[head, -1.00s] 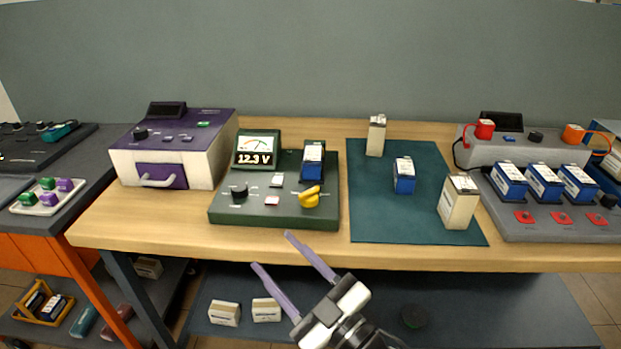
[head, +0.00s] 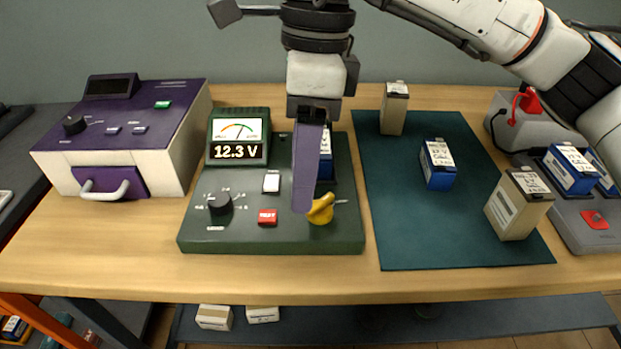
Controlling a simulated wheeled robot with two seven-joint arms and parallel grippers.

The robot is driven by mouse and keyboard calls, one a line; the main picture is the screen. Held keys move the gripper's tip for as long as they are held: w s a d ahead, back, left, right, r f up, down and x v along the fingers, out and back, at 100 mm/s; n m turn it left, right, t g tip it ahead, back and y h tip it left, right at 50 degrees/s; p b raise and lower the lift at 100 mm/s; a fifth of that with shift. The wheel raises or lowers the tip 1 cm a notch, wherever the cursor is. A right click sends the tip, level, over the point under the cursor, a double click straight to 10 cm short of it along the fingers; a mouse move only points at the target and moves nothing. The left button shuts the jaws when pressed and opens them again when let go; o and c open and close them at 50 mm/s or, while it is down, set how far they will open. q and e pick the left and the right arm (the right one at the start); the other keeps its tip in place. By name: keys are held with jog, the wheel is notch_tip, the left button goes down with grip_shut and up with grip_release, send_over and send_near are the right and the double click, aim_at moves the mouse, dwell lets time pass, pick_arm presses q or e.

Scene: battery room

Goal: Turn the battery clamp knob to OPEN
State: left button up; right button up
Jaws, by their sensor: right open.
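The yellow clamp knob (head: 321,213) sits at the front right of the dark green tester (head: 255,245). Its left side is partly covered by a finger of my right gripper (head: 304,205). My right gripper points down from above, open, with one purple finger seen broadside and the other not clearly visible. The fingertip is close to the knob; I cannot tell if it touches. A blue battery (head: 326,165) stands in the tester behind the knob, mostly hidden by the finger. The tester's display (head: 237,141) reads 12.3 V. My left gripper is out of view.
A black dial (head: 220,203), a red button (head: 267,217) and a white switch (head: 271,183) are left of the knob. A purple-topped box (head: 140,105) stands at left. Batteries stand on the teal mat (head: 400,235) at right. The wooden table front is clear.

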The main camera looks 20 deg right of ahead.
aim_at(320, 202)
jog(key=shift+t+h, duration=0.5)
jog(key=shift+h, duration=0.2)
jog(key=w+d, duration=0.2)
jog(key=d, duration=0.1)
jog(key=shift+w+d+r, duration=0.15)
jog(key=shift+d+r, duration=0.05)
jog(key=shift+r, duration=0.2)
notch_tip(320, 202, down, 9)
jog(key=shift+a+f, duration=0.1)
jog(key=c, duration=1)
